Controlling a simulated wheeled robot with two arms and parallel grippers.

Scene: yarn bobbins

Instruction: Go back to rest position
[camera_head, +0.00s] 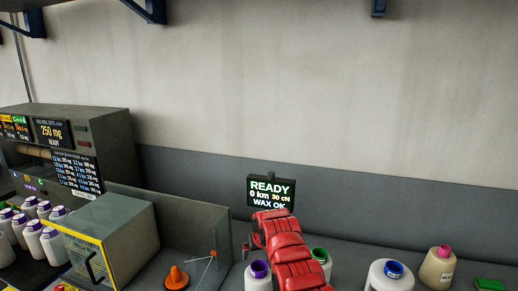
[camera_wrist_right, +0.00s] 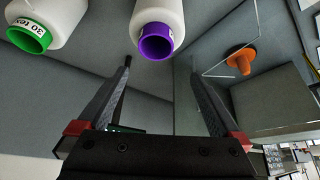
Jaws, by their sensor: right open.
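My right arm reaches up from the bottom of the head view, and its red links hide part of the bench. My right gripper (camera_wrist_right: 161,70) is open, with nothing between its fingers in the wrist view. In the head view the gripper itself is mostly hidden by the arm. My left gripper is not in view.
A display reading READY (camera_head: 270,190) stands behind the arm. An orange cone (camera_head: 177,277) and a yellow-edged grey box (camera_head: 105,240) are to the left. Bobbins with blue (camera_head: 391,272) and pink (camera_head: 442,258) tops stand to the right. Several purple-capped bobbins crowd the far left.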

